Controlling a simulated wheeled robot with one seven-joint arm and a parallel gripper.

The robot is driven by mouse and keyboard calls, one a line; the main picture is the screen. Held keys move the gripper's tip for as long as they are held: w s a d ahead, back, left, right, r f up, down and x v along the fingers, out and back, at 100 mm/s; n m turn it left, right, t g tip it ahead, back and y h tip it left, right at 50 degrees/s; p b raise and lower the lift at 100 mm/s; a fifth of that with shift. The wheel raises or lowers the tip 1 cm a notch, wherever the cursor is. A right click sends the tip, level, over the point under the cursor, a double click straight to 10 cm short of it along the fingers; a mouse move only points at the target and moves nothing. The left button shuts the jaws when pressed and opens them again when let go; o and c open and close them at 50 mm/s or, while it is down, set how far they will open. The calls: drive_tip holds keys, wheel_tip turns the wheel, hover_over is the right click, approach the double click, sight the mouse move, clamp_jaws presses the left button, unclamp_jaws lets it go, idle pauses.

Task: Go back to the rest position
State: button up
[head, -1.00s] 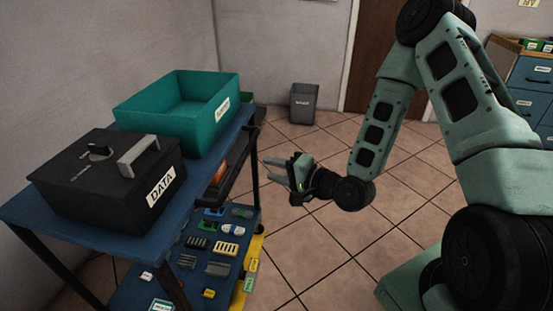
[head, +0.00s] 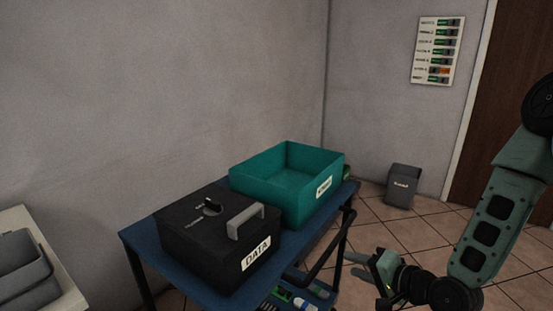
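My gripper (head: 372,268) is at the lower right of the head view, to the right of the blue cart (head: 140,242). Its fingers point left toward the cart's side and look spread apart, with nothing seen between them. My arm comes in from the right edge. On the cart's top stand a black box (head: 190,258) labelled DATA, with a grey handle, and an open teal bin (head: 278,205) behind it. The bin's inside looks empty from here. The cart's lower shelf is mostly hidden.
A grey waste bin (head: 402,187) stands by the back wall. A panel of labelled rows (head: 438,50) hangs on that wall, left of a brown door (head: 510,85). A white surface with grey trays (head: 25,268) is at the lower left. Tiled floor (head: 400,228) is open behind my gripper.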

drive_tip(key=s+a+r+n+g+h+p, duration=0.45)
drive_tip(key=s+a+r+n+g, duration=0.25)
drive_tip(key=s+r+n, duration=0.25)
drive_tip(key=s+r+n+g+h+p, duration=0.3)
drive_tip(key=s+r+n, duration=0.3)
drive_tip(key=s+r, duration=0.7)
drive_tip(key=s+g+p, duration=0.1)
drive_tip(key=s, duration=0.2)
drive_tip(key=shift+s+a+r, duration=0.2)
drive_tip(key=shift+s, duration=0.05)
